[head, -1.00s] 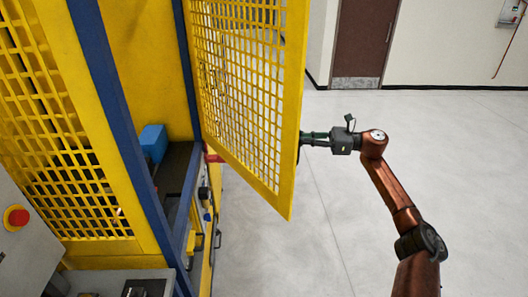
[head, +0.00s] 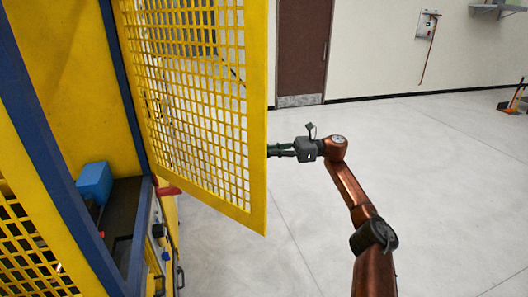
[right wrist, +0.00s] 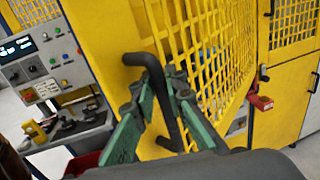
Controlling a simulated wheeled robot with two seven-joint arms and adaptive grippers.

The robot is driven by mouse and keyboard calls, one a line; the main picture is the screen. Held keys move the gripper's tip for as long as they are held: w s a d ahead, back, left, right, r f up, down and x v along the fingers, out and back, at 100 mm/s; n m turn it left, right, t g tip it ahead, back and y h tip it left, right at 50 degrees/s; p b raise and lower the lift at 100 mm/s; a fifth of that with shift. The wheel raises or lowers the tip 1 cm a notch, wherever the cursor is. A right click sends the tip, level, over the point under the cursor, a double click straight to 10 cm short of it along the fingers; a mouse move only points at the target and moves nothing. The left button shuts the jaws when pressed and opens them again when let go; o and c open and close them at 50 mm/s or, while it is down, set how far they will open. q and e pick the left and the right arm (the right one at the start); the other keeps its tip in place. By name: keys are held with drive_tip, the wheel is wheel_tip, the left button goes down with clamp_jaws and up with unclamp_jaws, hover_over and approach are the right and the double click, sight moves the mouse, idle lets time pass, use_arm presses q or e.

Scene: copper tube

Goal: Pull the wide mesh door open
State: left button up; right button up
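The wide mesh door (head: 257,150) is yellow with a square grid. In the head view it stands swung outward from the yellow machine with the blue frame (head: 45,140), hinged at its left side. The mesh also fills the middle of the right wrist view (right wrist: 200,40). My right gripper (head: 272,149) is at the door's free edge, on its outer side. In the right wrist view its green fingers (right wrist: 158,80) close around the door's black bent handle (right wrist: 138,60). The head view hides the handle behind the door. My left gripper is not in view.
A blue block (head: 95,182) sits on the dark ledge inside the machine opening. A control panel (right wrist: 45,70) with buttons shows in the right wrist view. Open grey floor (head: 440,190) lies to the right. A brown room door (head: 303,50) is in the back wall.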

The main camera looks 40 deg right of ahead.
drive_tip(key=o, duration=0.3)
drive_tip(key=shift+d, duration=0.1)
drive_tip(key=shift+o, duration=0.5)
drive_tip(key=v, duration=1.1)
drive_tip(key=shift+s+d, duration=0.25)
drive_tip(key=shift+r, duration=0.1)
drive_tip(key=shift+c, duration=0.2)
